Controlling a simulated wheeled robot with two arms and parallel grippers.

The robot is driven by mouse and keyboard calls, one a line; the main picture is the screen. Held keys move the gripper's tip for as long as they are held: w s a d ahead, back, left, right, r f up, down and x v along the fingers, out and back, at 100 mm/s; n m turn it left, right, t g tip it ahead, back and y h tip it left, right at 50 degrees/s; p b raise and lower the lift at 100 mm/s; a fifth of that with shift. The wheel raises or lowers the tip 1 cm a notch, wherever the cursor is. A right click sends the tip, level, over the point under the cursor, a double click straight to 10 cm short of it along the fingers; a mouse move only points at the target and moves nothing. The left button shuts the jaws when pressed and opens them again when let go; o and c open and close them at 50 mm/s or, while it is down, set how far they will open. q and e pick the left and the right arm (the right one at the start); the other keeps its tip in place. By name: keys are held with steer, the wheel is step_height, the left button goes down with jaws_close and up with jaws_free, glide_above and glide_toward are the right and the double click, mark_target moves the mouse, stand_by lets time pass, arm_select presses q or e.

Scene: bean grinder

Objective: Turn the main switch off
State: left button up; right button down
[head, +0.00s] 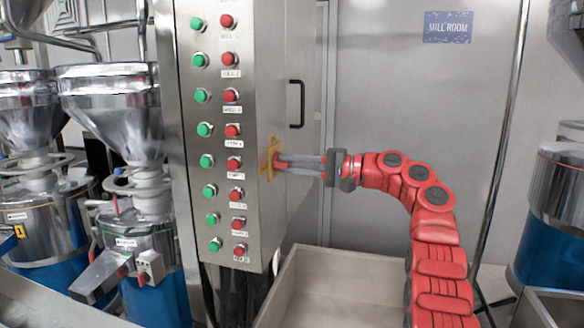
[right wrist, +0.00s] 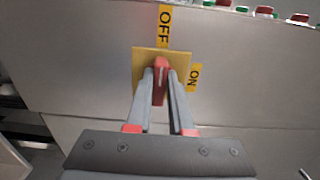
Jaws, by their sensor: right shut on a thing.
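The main switch is a red handle (right wrist: 160,80) on a yellow plate (right wrist: 139,62), set in the side of the steel control cabinet (head: 282,100). A yellow OFF label (right wrist: 164,28) is above the plate and a yellow ON label (right wrist: 194,77) is to its right in the right wrist view. The handle looks roughly upright, in line with the OFF label. My right gripper (head: 281,163) reaches the switch from the right in the head view. Its fingers are shut on the handle, one on each side, and partly hide it. My left gripper is out of view.
The cabinet front has columns of green and red buttons (head: 229,95). A black door handle (head: 297,104) is above my right gripper. Steel mills (head: 112,105) stand at left. A grey bin (head: 335,285) is below, and a "MILL ROOM" sign (head: 448,27) hangs behind.

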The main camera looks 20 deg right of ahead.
steer(key=shift+f, duration=0.1)
stand_by(0.3)
steer(key=c, duration=0.8)
jaws_free()
steer(key=v, duration=1.7)
steer(key=shift+s+b, duration=0.2)
steer(key=shift+b, duration=0.25)
steer(key=shift+d, duration=0.2)
